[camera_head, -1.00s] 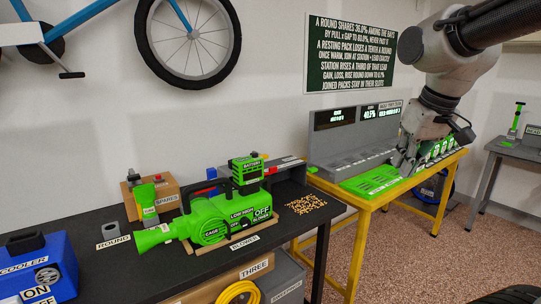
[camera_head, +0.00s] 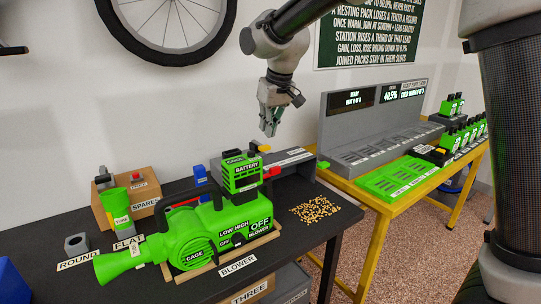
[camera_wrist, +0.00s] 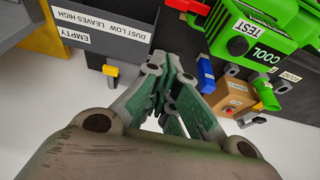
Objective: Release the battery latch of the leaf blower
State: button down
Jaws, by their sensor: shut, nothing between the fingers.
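The green leaf blower (camera_head: 205,232) lies on a wooden cradle on the black table. Its green battery (camera_head: 241,182) stands upright on top and also shows at the upper right of the wrist view (camera_wrist: 262,38), with TEST and COOL labels. A red tab (camera_head: 271,172), which looks like the latch, sticks out at the battery's right side; a red part (camera_wrist: 188,6) shows at the top edge of the wrist view. My gripper (camera_head: 269,131) is shut and empty, pointing down, above and behind the battery and apart from it. Its fingers (camera_wrist: 172,98) come together in the wrist view.
A grey labelled box (camera_head: 287,161) with a yellow tab stands behind the blower. A brown spares box (camera_head: 140,198) and a blue part (camera_head: 201,175) are at left. Yellow granules (camera_head: 315,209) lie at right. The yellow bench (camera_head: 400,203) holds a grey station and several packs.

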aim_at(270, 172)
jog(key=shift+f, duration=0.1)
notch_tip(270, 172, down, 9)
jog(key=shift+s+d, duration=0.3)
jog(key=shift+s, duration=0.05)
dwell(0.4)
